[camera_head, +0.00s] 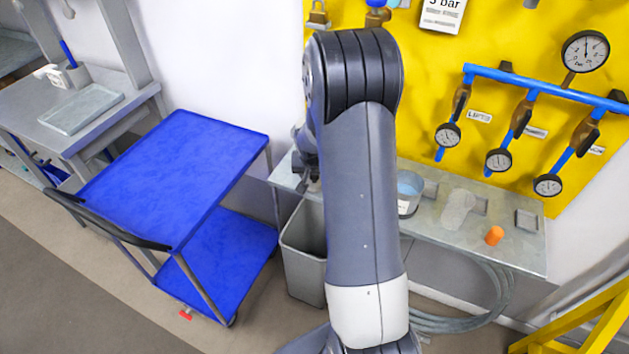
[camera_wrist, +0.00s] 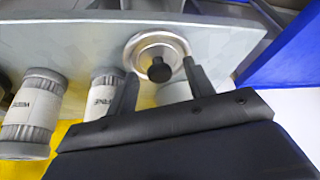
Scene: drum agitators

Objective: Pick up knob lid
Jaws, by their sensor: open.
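The knob lid (camera_wrist: 143,47) is a round silvery metal disc with a black knob (camera_wrist: 159,69) in its middle. In the wrist view it lies on the grey metal bench (camera_wrist: 75,42). My gripper (camera_wrist: 159,70) is open, with its two dark fingers apart on either side of the knob in the picture. I see no finger touching the knob; the height gap is hard to judge. In the head view my arm hides the lid, and only a dark part of my gripper (camera_head: 305,172) shows at the arm's left edge.
Two ribbed grey containers with white labels (camera_wrist: 33,112) (camera_wrist: 103,92) stand left of the lid in the wrist view. A pale round thing (camera_wrist: 172,93) is partly hidden between my fingers. The blue trolley (camera_head: 175,165) and a grey bin (camera_head: 303,255) are near the bench.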

